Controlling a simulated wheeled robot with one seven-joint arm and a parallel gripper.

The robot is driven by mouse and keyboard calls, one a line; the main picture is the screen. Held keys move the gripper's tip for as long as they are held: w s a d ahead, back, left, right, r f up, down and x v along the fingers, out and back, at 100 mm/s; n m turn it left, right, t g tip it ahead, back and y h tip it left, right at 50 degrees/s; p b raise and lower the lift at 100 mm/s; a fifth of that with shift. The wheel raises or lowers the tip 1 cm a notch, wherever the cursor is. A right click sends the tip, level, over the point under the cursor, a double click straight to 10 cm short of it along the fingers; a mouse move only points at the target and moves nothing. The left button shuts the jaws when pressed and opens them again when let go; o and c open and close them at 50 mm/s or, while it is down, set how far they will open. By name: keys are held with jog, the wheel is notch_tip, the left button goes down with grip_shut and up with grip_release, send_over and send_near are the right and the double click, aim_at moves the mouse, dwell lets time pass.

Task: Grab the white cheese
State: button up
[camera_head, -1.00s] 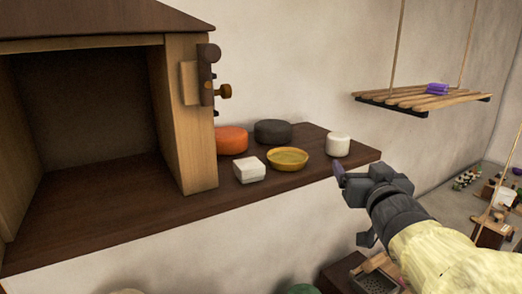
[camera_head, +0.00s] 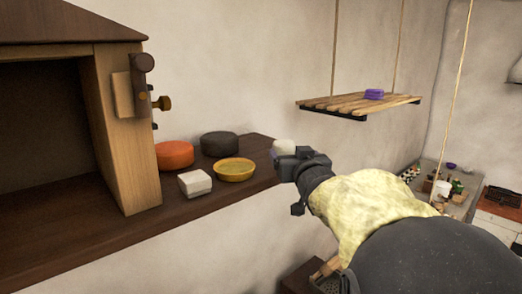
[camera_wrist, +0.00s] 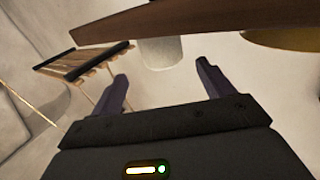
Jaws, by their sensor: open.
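Two white things sit on the dark shelf: a squarish white block (camera_head: 195,183) left of the yellow dish, and a rounded white cylinder (camera_head: 284,146) near the shelf's right end. I cannot tell for sure which is the white cheese. My gripper (camera_head: 278,163) is at the right end of the shelf, partly covering the cylinder in the head view. In the wrist view my gripper (camera_wrist: 162,75) is open, and the cylinder (camera_wrist: 160,52) shows beyond and between the fingertips, apart from them. The block is not seen in the wrist view.
The brown shelf (camera_head: 100,236) also holds an orange round (camera_head: 174,155), a dark grey round (camera_head: 219,144) and a yellow dish (camera_head: 235,170). A wooden cabinet (camera_head: 128,170) stands at left. A hanging slatted shelf (camera_head: 345,104) with a purple item (camera_head: 374,94) is at right.

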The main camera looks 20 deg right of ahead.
aim_at(287, 147)
jog(key=shift+s+r, duration=0.1)
jog(key=shift+s, duration=0.05)
jog(key=w+p, duration=0.1)
jog(key=w, duration=0.1)
jog(key=w+p, duration=0.1)
jog(key=w, duration=0.1)
jog(key=shift+w+d+r+p, duration=0.1)
jog(key=shift+w+d+p, duration=0.1)
jog(key=shift+p, duration=0.15)
jog(key=shift+w, duration=0.55)
jog(key=shift+s, duration=0.25)
jog(key=shift+w+d, duration=0.1)
jog(key=c, duration=1.2)
jog(key=shift+o, duration=0.2)
notch_tip(287, 147, up, 10)
jog(key=shift+f+p, duration=0.1)
jog(key=shift+p, duration=0.2)
